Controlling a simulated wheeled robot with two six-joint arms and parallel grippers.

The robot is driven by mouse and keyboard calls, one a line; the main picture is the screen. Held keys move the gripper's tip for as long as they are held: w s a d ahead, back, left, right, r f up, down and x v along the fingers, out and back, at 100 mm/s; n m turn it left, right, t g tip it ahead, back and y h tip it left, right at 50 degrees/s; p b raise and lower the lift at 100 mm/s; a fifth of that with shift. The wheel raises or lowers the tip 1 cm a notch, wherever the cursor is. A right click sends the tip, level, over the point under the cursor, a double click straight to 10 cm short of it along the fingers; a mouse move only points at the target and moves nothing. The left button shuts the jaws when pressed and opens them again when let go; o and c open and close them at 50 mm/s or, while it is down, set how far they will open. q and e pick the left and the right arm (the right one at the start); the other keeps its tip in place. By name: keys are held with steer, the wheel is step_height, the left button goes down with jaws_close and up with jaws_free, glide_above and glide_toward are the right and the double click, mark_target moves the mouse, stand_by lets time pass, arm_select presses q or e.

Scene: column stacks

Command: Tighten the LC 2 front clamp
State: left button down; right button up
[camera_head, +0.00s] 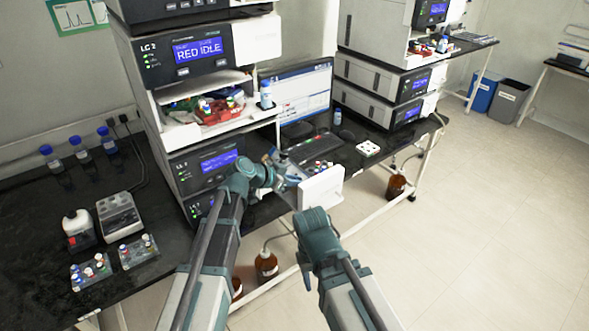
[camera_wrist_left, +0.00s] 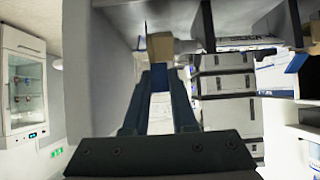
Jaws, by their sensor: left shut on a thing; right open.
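The LC 2 stack (camera_head: 177,50) stands at the left of the bench, with its display lit blue and reading RED IDLE. In the left wrist view, my left gripper (camera_wrist_left: 160,72) is shut on a small tan piece (camera_wrist_left: 160,45) inside a pale housing (camera_wrist_left: 95,60). I cannot tell whether this piece is the front clamp. In the head view my left arm reaches the lower stack, and the clamp cannot be made out. My right gripper (camera_head: 311,217) is open, in front of the bench and to the right of the left arm; its fingertips are hard to see.
A white panel (camera_head: 320,187) juts out close to both arms. A monitor (camera_head: 303,92) and a second stack (camera_head: 378,85) stand to the right. Vial racks (camera_head: 138,251) and blue-capped bottles (camera_head: 79,150) are on the left bench. Brown bottles (camera_head: 266,264) stand below.

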arm_select(q)
steer(key=g+y+p, duration=0.1)
steer(key=p, duration=0.1)
steer(key=w+d+g+y+p, duration=0.1)
steer(key=y+p, duration=0.1)
steer(key=shift+d+r+p, duration=0.2)
steer(key=shift+r+p, duration=0.1)
steer(key=shift+r, duration=0.05)
steer(key=shift+w+d+f+g+y+p, duration=0.2)
steer(key=shift+g+y+p, duration=0.25)
steer(key=shift+y+p, duration=0.05)
steer(key=shift+w+d+f+g+y+p, duration=0.15)
steer(key=shift+w+d+g+y+p, duration=0.05)
steer(key=shift+g+y+p, duration=0.3)
steer(key=shift+w+d+f+g+y, duration=0.1)
steer(key=shift+d+f+g+y, duration=0.1)
steer(key=shift+g+y, duration=0.25)
steer(key=shift+w+d+f+g+y, duration=0.1)
steer(key=shift+f+g+y, duration=0.1)
steer(key=shift+y, duration=0.35)
steer(key=shift+d+f+g+y, duration=0.15)
steer(key=shift+f+g+y, duration=0.15)
steer(key=shift+g+y, duration=0.5)
steer(key=shift+y, duration=0.3)
steer(key=c, duration=0.7)
jaws_free()
steer(key=shift+r, duration=0.1)
